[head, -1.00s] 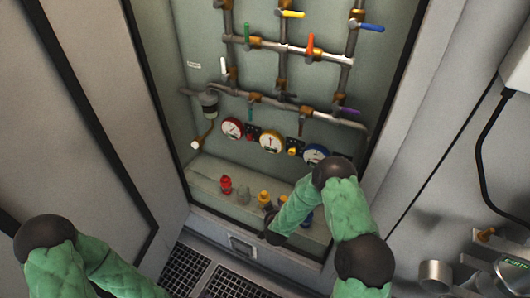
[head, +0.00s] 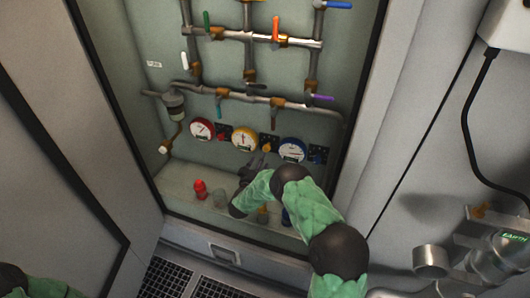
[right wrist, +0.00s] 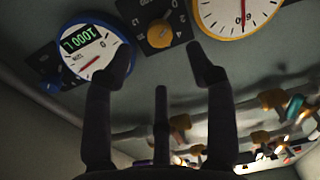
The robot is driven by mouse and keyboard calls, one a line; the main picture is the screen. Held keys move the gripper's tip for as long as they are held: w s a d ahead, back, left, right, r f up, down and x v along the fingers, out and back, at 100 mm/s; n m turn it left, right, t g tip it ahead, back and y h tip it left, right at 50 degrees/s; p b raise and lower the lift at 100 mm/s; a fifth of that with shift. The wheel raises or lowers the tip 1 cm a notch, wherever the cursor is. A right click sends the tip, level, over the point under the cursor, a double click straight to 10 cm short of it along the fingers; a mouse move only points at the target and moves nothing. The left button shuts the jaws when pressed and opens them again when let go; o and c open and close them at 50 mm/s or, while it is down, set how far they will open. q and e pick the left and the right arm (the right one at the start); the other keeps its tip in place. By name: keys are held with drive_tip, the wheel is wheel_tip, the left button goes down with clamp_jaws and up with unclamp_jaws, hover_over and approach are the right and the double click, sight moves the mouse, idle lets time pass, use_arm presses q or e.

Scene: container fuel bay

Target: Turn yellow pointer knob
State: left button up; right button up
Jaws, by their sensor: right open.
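The yellow pointer knob (right wrist: 160,33) sits on a black dial plate, between the yellow-rimmed gauge and the blue-rimmed gauge. In the head view the knob (head: 266,148) is small, just above my right gripper. My right gripper (head: 254,166) is in the cabinet, below the knob. I see no contact with the knob. My left arm shows only at the lower left; its gripper is out of view.
Around the knob are a red gauge (head: 201,130), a yellow gauge (head: 241,140) and a blue gauge (head: 292,150). Pipes with coloured valve handles run above. A red bottle (head: 201,190) and a clear bottle (head: 220,198) stand on the cabinet floor. A cabinet door (head: 50,170) is at left.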

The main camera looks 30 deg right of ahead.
sight(266, 150)
drive_tip(key=b+x, duration=0.2)
drive_tip(key=x, duration=0.4)
drive_tip(key=shift+w+d+f, duration=0.15)
drive_tip(key=shift+w+d, duration=0.1)
drive_tip(key=shift+d, duration=0.05)
drive_tip(key=shift+w+d, duration=0.4)
clamp_jaws()
